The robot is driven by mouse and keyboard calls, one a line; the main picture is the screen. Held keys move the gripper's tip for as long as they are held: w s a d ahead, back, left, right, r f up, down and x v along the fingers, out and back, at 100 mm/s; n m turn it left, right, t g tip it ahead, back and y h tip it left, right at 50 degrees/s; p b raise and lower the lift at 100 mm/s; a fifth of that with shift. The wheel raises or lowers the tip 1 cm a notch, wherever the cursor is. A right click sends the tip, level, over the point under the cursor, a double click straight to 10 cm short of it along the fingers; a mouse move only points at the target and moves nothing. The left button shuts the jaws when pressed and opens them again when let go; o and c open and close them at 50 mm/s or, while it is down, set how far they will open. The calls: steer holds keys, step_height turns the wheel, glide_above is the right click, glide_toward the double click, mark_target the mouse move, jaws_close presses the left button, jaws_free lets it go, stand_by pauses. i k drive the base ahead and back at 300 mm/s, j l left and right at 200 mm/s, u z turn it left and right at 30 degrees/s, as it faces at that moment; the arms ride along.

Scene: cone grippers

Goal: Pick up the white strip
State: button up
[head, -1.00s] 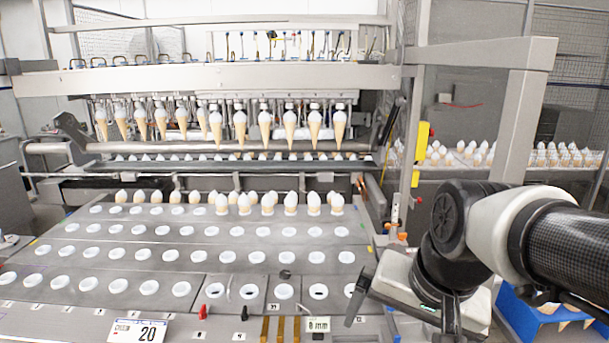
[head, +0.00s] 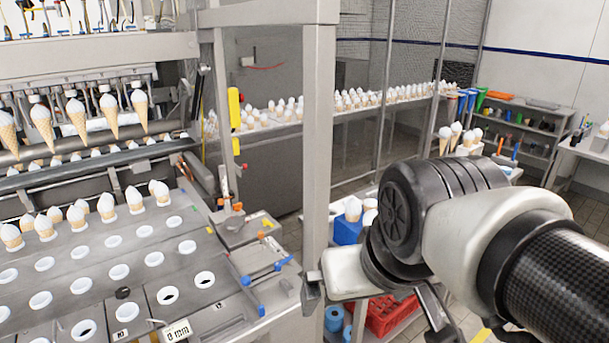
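My gripper (head: 345,275) is at the lower middle of the head view, a pale body with dark parts at its left end and below. It is right of the metal post, over the shelf area beside the machine. Its fingertips do not show clearly, and I see nothing held in it. I cannot single out a white strip with certainty. A small white label reading 8 mm (head: 178,330) lies on the machine's front edge at the bottom, left of my gripper and apart from it.
The grey holed plate (head: 133,282) with several cones fills the left. A metal post (head: 318,130) stands close to my gripper. A red crate (head: 388,312) and blue rolls (head: 334,318) are below. Shelves (head: 525,125) and a white bench (head: 590,143) stand at the back right.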

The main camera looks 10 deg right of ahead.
mark_target(374, 193)
steer(key=z, duration=0.65)
steer(key=i+l+z, duration=0.65)
steer(key=l+z, duration=0.15)
steer(key=i+l+z, duration=0.4)
steer(key=i+u, duration=0.3)
steer(key=i+l+u, duration=0.25)
steer(key=i, duration=0.25)
steer(key=i+l+u, duration=0.3)
steer(key=i+j+u, duration=0.15)
steer(key=u, duration=0.3)
steer(key=i+j+u, duration=0.1)
steer(key=i+u, duration=0.15)
steer(key=u, duration=0.2)
steer(key=i+u, duration=0.25)
steer(key=u, duration=0.25)
steer(key=i+l+u, duration=0.1)
steer(key=u, duration=0.35)
steer(key=i, duration=0.1)
